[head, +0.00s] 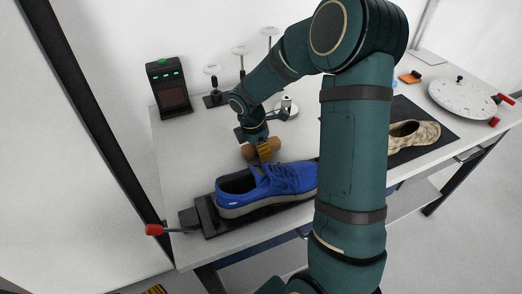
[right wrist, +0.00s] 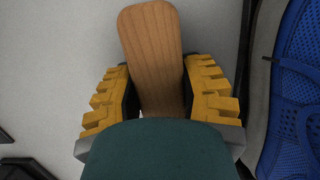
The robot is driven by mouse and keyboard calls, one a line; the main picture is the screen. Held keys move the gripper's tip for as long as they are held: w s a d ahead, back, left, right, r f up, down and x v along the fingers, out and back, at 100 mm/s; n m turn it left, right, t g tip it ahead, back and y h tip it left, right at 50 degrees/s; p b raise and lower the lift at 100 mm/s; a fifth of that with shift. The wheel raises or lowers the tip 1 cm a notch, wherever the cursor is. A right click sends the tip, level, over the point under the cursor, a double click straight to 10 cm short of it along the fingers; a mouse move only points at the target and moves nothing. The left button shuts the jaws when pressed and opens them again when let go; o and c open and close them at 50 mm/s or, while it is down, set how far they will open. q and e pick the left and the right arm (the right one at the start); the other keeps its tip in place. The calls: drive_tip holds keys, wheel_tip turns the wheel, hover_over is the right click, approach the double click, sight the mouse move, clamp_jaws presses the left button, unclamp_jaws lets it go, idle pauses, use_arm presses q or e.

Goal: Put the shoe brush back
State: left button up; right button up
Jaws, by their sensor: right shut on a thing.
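The shoe brush shows as a brown wooden piece (head: 262,149) in the head view, just behind the blue shoe (head: 268,184). My right gripper (head: 263,147) is shut on it. In the right wrist view the brush's wooden back (right wrist: 153,50) sits between the yellow fingers of my right gripper (right wrist: 165,100). The bristles are hidden. The brush is above or at the white tabletop; I cannot tell whether it touches. The blue shoe also shows at the right of the right wrist view (right wrist: 298,95). My left gripper is not in view.
The blue shoe rests on a black holder (head: 208,215) with a red-knobbed lever (head: 154,229). A black device (head: 169,87) and several small stands line the back. A patterned shoe (head: 414,134) lies on a dark mat; a white round dial (head: 462,97) stands right. My arm covers the middle.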

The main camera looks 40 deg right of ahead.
sight(253, 146)
drive_tip(key=shift+f, duration=0.25)
drive_tip(key=shift+f, duration=0.1)
drive_tip(key=o, duration=1.1)
drive_tip(key=shift+o, duration=0.2)
drive_tip(key=shift+r, duration=0.4)
drive_tip(key=p+v, duration=0.2)
drive_tip(key=v, duration=0.9)
drive_tip(key=shift+w+a+r+p, duration=0.1)
drive_tip(key=shift+r+p, duration=0.2)
drive_tip(key=shift+p, duration=0.05)
